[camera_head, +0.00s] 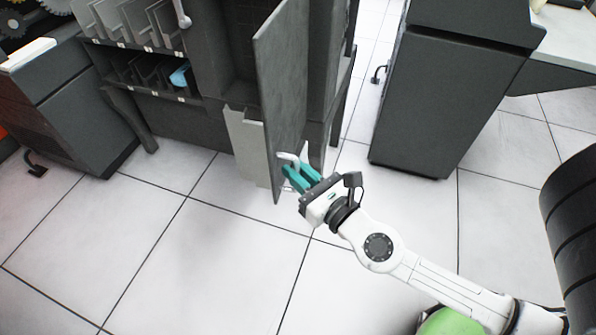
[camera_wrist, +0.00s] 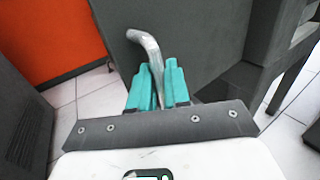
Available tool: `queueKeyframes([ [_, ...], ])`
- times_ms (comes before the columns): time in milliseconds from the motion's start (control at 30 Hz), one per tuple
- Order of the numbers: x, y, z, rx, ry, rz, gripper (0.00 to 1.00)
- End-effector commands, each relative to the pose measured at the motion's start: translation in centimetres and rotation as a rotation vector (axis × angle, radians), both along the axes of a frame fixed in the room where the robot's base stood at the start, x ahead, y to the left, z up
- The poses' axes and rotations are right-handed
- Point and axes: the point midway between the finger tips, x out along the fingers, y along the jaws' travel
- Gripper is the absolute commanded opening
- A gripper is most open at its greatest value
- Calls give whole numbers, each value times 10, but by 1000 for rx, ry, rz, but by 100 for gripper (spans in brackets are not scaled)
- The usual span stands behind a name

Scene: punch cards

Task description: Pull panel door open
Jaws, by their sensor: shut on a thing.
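The grey panel door (camera_head: 281,90) stands swung out from the dark cabinet (camera_head: 228,60) in the head view, its edge turned toward me. Its bent metal handle (camera_head: 287,158) is near the door's lower end. My gripper (camera_head: 294,175), with teal fingers, is shut on the handle. In the wrist view, the handle (camera_wrist: 147,45) rises between the teal fingers of my gripper (camera_wrist: 157,80), and the dark door panel (camera_wrist: 190,40) lies behind it. The lower part of the handle is hidden by the fingers.
A dark machine (camera_head: 65,100) stands at the left, and a tall dark cabinet (camera_head: 440,95) at the right. Card slots (camera_head: 135,65) with a blue item (camera_head: 181,76) are left of the door. The white tiled floor (camera_head: 190,250) in front is clear.

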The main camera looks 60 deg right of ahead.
Motion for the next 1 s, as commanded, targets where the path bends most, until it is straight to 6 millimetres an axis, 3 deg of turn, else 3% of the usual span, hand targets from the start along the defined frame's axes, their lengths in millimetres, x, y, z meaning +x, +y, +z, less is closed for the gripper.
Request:
queueKeyframes([
  [133, -2, -7, 0, 0, -2, -17, 0],
  [167, -2, -7, 0, 1, -2, -18, 20],
  [267, -1, -6, 0, 0, -2, -17, 29],
  [1000, 1, -3, 0, 0, -1, -8, 30],
])
